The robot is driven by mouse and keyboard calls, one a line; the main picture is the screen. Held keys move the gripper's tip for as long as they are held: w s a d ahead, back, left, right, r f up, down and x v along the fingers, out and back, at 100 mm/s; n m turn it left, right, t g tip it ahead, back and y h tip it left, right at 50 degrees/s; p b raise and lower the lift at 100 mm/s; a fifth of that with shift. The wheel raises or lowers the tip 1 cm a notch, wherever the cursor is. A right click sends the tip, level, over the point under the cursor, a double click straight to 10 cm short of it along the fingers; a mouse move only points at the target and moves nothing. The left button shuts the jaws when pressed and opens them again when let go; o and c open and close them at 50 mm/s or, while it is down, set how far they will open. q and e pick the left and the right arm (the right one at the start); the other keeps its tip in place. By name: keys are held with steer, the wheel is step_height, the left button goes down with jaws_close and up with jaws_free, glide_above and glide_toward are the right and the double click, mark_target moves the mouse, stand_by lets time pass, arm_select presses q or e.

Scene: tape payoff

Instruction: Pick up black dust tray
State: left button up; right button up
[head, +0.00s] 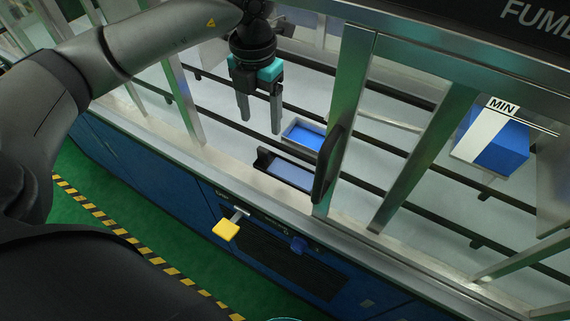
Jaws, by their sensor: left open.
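The black dust tray (281,178) lies inside the framed enclosure, close to its front sill. It is a shallow black tray with a grey-blue inside and a raised black end at its left. Its right end is near the dark door handle, which partly covers that area. My left gripper (260,124) is open and empty, fingers pointing down. In the picture it is above and to the left of the tray, apart from it. My right gripper is not in view.
A white-rimmed tray with a blue inside (304,137) lies just behind the black one. Metal posts and a door frame with a dark handle (328,165) stand at the right. Dark rails cross the pale floor. A blue-and-white block (491,140) is farther right.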

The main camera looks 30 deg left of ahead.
arm_select(q)
glide_above(263, 149)
steer(key=f, duration=0.5)
steer(key=shift+s+d+f, duration=0.2)
steer(key=shift+s+f, duration=0.1)
steer(key=shift+s, duration=0.05)
steer(key=shift+w+a+f+b, duration=0.1)
steer(key=shift+w+f+b, duration=0.15)
steer(key=shift+f, duration=1.25)
steer(key=shift+w+a+f+b, duration=0.1)
steer(key=shift+f+b, duration=0.1)
steer(key=shift+f, duration=1.25)
steer(key=shift+c, duration=0.4)
jaws_close()
